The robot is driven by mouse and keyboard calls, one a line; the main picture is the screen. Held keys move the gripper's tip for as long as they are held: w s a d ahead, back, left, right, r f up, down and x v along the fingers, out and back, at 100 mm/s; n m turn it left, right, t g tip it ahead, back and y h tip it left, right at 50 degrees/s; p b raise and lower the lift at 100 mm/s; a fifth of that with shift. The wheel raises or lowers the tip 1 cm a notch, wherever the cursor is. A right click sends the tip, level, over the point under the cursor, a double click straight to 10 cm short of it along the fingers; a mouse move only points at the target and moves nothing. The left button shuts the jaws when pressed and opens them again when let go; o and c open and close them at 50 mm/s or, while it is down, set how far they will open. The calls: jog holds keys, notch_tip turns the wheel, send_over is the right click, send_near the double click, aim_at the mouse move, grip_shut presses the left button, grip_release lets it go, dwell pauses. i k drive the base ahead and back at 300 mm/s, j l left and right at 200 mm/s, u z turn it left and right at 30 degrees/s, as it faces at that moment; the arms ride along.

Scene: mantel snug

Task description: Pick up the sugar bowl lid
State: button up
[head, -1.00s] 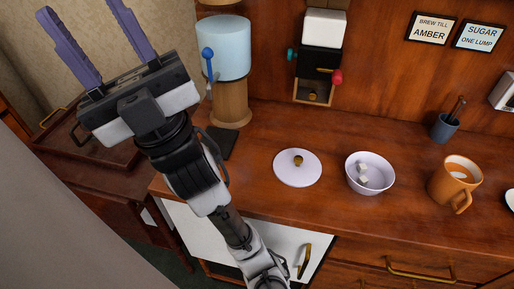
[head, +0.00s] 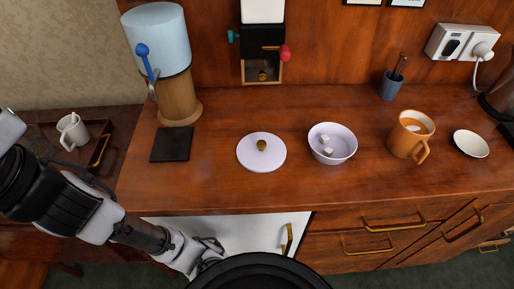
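The sugar bowl lid (head: 248,153) is a pale lilac disc with a small brass knob at its centre. It lies flat on the wooden counter, left of the sugar bowl (head: 345,146) and apart from it. The bowl is open and holds white sugar cubes. My arm reaches to the left edge of the head view, left of the lid and well away from it.
A black mat (head: 171,144) lies left of the lid, before a dispenser (head: 158,50) with a blue lever. An orange mug (head: 405,141) and a white dish (head: 470,144) stand to the right. A wall-mounted box (head: 262,45) hangs behind. The counter around the lid is clear.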

aim_at(259, 152)
jog(key=k+l, duration=0.2)
jog(key=l, duration=0.15)
jog(key=k+l+u, duration=0.1)
jog(key=l, duration=0.3)
jog(key=l+u, duration=0.1)
jog(key=l, duration=0.35)
jog(key=i, duration=0.4)
